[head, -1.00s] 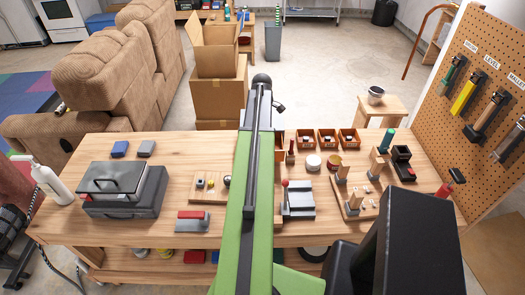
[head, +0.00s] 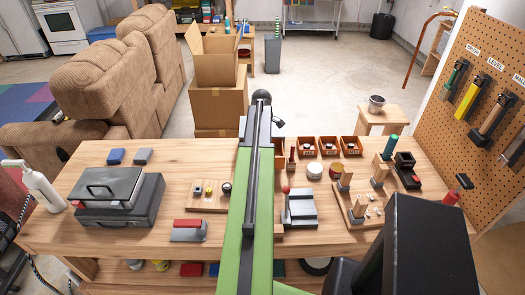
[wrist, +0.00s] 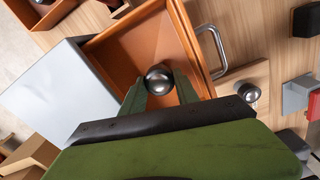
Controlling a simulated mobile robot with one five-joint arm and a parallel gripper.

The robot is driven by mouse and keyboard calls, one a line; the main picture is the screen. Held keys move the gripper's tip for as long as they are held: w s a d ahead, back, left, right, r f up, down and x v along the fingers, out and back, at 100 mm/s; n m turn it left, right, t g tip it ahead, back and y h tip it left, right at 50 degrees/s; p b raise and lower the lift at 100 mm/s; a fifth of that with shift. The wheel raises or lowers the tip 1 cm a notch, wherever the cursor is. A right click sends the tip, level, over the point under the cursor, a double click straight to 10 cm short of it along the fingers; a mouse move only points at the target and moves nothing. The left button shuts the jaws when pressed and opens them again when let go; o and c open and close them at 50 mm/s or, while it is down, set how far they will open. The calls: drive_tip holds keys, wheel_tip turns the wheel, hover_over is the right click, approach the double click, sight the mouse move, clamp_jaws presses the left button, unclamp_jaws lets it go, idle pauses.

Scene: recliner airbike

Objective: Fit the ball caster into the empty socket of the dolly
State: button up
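The ball caster (wrist: 159,79), a shiny steel ball, shows between my gripper's fingertips in the wrist view, over an open orange drawer. My gripper (wrist: 160,88) has two green fingers, one on each side of the ball. I cannot tell whether they touch it. The dolly (wrist: 262,74) is a wooden board right of the drawer, with another steel ball caster (wrist: 248,92) on it. In the head view the dolly (head: 201,203) lies on the workbench just left of my arm. My gripper is hidden there behind my arm, and the empty socket is not clear.
The drawer has a metal handle (wrist: 212,50), between it and the dolly. A grey-topped cabinet (wrist: 45,93) is to its left. On the workbench (head: 85,233), a red-and-grey block (head: 188,231) stands before the dolly and a grey case (head: 125,200) to the left.

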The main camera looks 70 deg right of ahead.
clamp_jaws()
drive_tip(key=shift+r, duration=0.1)
